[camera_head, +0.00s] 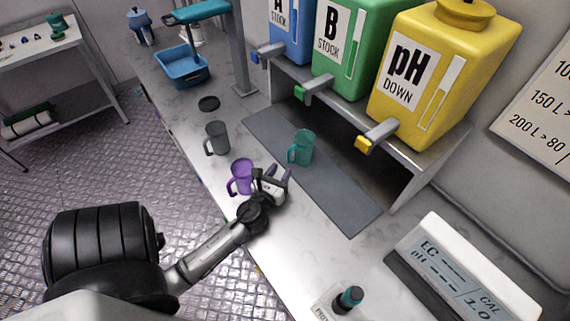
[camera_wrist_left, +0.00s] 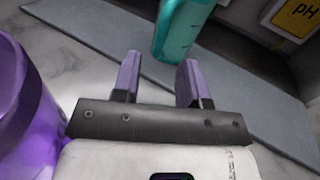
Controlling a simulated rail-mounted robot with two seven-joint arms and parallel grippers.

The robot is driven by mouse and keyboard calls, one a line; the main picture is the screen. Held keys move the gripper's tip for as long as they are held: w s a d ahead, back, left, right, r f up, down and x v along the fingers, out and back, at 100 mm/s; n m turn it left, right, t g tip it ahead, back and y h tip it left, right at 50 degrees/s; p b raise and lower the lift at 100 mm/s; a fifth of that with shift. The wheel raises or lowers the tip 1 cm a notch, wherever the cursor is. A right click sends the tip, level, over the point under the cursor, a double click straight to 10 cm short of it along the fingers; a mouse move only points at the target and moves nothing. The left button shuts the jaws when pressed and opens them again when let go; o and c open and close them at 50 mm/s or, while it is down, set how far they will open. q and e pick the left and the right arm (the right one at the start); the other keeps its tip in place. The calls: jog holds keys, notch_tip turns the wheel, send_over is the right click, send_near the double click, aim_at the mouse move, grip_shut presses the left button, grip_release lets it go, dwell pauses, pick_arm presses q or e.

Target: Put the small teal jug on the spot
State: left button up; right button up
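The small teal jug (camera_head: 302,147) stands upright on the dark grey mat (camera_head: 345,205), below the dispenser taps. Its handle points left in the head view. My left gripper (camera_head: 277,172) is open and empty, low over the counter, just short of the jug and apart from it. In the left wrist view the jug (camera_wrist_left: 181,28) shows beyond and between the two spread fingers (camera_wrist_left: 158,80), its top cut off. A dark round spot (camera_head: 208,103) lies on the counter, farther back and to the left. My right gripper is not in view.
A purple jug (camera_head: 240,176) stands close beside my left gripper. A grey jug (camera_head: 217,138) stands between it and the dark spot. Blue, green and yellow tanks (camera_head: 440,75) sit on a shelf behind the mat.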

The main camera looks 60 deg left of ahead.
pick_arm(q)
jog(key=v, duration=0.6)
jog(key=shift+s+d+f+b, duration=0.1)
jog(key=shift+s+d+b, duration=0.15)
jog(key=shift+s+b, duration=0.15)
jog(key=shift+s+d, duration=0.35)
jog(key=shift+s, duration=0.05)
jog(key=shift+r, duration=0.4)
jog(key=d+r+n+g+h+p, duration=0.1)
jog(key=d+r+n+g+p, duration=0.2)
jog(key=r+n+p, duration=0.5)
jog(key=d+r+n+g+h+p, duration=0.2)
jog(key=r+n+p, duration=0.4)
jog(key=n+p, duration=0.3)
jog(key=s+d+r+n+g+h+p, duration=0.2)
jog(key=s+d+r+n+h+p, duration=0.2)
jog(key=d+r+p, duration=0.2)
jog(key=s+d+r+n+g+h+p, duration=0.3)
jog(key=s+d+r+n+h+p, duration=0.1)
jog(key=d+p, duration=0.5)
jog(key=shift+r+n+g+p, duration=0.35)
jog(key=shift+r+p, duration=0.3)
jog(key=shift+r, duration=0.25)
